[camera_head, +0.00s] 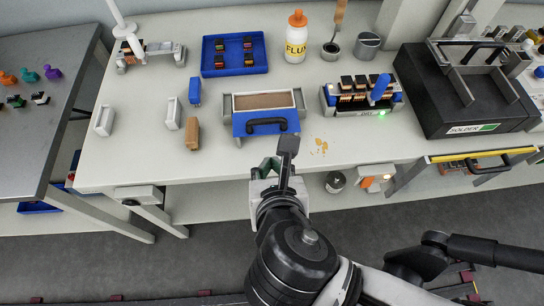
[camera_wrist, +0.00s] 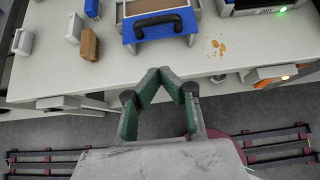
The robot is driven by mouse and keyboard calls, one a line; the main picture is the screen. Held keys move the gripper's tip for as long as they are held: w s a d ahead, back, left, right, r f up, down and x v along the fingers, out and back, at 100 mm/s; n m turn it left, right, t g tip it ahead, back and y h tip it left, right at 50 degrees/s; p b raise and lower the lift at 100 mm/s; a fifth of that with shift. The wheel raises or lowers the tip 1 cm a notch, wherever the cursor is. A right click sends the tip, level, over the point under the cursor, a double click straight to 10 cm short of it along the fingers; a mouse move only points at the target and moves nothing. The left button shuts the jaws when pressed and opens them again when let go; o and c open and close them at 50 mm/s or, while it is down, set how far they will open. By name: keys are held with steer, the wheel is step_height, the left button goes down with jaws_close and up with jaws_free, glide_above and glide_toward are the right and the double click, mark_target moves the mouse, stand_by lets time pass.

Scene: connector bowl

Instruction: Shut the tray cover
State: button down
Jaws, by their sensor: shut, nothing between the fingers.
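The tray (camera_head: 298,101) is a grey-walled box with a brown inside, near the middle of the table. A blue cover with a black handle (camera_head: 266,124) lies at its front side, and the brown inside shows uncovered behind it.
A brown block (camera_head: 192,133), a blue connector (camera_head: 195,91) and white pieces stand left of the tray. A device with a green light (camera_head: 360,98) stands to its right. A blue bin (camera_head: 234,54) and a flux bottle (camera_head: 296,38) are behind. Yellowish spots (camera_head: 321,146) mark the table.

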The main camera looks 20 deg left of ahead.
steer(key=b+x, duration=0.3)
steer(key=x, duration=0.5)
steer(key=shift+f, duration=0.2)
steer(key=w, duration=0.1)
steer(key=w+a, duration=0.1)
steer(key=shift+w+a+r, duration=0.25)
steer(key=shift+w, duration=0.05)
steer(key=shift+w+a+r, duration=0.15)
steer(key=shift+w+a, duration=0.15)
steer(key=shift+w, duration=0.2)
steer(key=shift+b, duration=0.3)
